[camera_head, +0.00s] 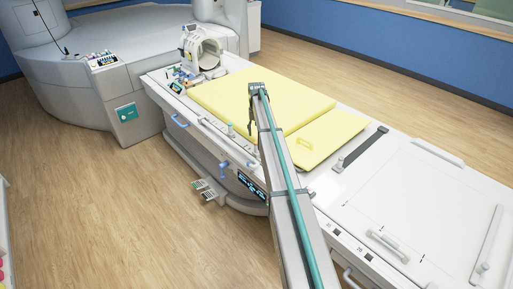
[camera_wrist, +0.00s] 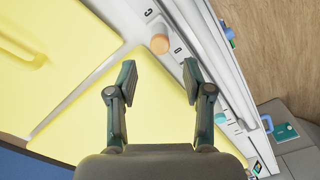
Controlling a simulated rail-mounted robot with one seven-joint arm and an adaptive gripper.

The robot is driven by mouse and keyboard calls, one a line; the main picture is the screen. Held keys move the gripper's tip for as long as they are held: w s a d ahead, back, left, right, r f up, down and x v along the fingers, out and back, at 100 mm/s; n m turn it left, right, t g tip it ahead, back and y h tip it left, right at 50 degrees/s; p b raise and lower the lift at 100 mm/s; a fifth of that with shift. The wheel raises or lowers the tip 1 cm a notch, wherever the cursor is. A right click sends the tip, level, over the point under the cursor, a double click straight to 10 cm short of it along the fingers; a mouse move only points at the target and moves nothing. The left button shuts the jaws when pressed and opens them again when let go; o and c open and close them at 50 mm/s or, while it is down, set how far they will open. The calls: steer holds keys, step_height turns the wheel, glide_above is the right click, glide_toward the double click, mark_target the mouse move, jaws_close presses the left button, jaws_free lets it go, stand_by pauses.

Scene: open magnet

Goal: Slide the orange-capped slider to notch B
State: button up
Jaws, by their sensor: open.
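The orange-capped slider (camera_wrist: 160,44) shows in the wrist view as a round orange knob at the edge of the white table top, beside the yellow pad. A letter C (camera_wrist: 148,12) is printed near it toward the top of the picture. Another small mark (camera_wrist: 178,50) lies just right of it, too small to read surely. My gripper (camera_wrist: 160,76) is open and empty, and the knob appears just beyond the gap between its fingertips, apart from both. In the head view my arm hides the slider, and I cannot make out notch B.
The yellow pad (camera_head: 250,98) covers much of the white table. A ring-shaped coil (camera_head: 207,52) and small items stand at its far end. A dark strap (camera_head: 361,147) and a white handle (camera_head: 389,246) lie on the nearer surface.

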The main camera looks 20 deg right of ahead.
mark_target(256, 147)
step_height(256, 147, down, 11)
steer(key=p, duration=0.3)
steer(key=shift+r, duration=0.2)
jaws_close()
stand_by(0.4)
